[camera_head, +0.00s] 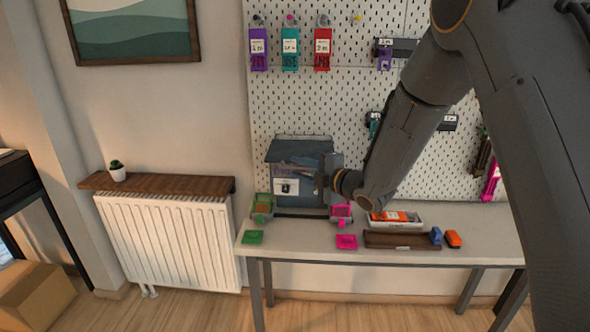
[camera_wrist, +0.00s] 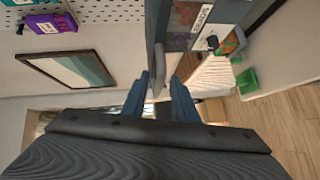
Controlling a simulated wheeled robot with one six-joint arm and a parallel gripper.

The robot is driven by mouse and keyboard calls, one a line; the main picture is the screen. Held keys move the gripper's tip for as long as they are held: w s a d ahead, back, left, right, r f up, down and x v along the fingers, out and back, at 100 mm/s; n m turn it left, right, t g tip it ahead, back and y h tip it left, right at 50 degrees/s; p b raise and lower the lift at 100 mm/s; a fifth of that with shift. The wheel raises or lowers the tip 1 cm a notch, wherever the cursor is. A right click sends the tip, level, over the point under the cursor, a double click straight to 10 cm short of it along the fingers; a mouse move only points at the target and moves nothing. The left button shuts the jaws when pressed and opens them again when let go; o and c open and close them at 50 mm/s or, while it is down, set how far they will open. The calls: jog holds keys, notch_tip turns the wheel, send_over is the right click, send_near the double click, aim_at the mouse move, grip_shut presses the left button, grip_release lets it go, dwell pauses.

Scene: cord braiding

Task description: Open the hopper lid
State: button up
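The hopper (camera_head: 292,190) is a dark blue-grey box with a white label on its front, at the back left of the workbench. In the wrist view the hopper's side (camera_wrist: 200,30) stands upright at top centre. A pale grey bar or edge (camera_wrist: 158,84) lies between the two spread fingers of my gripper (camera_wrist: 160,80). A gap shows beside it; contact cannot be told.
On the workbench (camera_head: 290,240) are a green dish (camera_head: 253,237), a pink dish (camera_head: 346,242), a white tray (camera_head: 400,222), a brown tray (camera_head: 395,240) and blue and orange blocks (camera_head: 453,239). Coloured holders hang on the pegboard (camera_head: 350,90) behind. A radiator (camera_head: 165,240) stands left.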

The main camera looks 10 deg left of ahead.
jog(key=b+v, duration=0.2)
jog(key=v, duration=0.6)
jog(key=s+d+f+m+g+h, duration=0.1)
jog(key=s+d+f+m+h, duration=0.1)
jog(key=d+f+m+h, duration=0.45)
jog(key=s+d+f+m+h, duration=0.15)
jog(key=d+m+h, duration=0.25)
jog(key=d+m, duration=0.65)
jog(key=s+d+f+m+g+h, duration=0.1)
jog(key=s+d+m+g, duration=0.3)
jog(key=s, duration=0.8)
jog(key=s+d+f+m+g+h, duration=0.1)
jog(key=s+d+m, duration=0.4)
jog(key=s, duration=0.6)
jog(key=d+f+g, duration=0.1)
jog(key=g, duration=0.1)
jog(key=shift+s+d+m+g, duration=0.25)
jog(key=shift+s+m+g, duration=0.1)
jog(key=shift+m+g, duration=0.05)
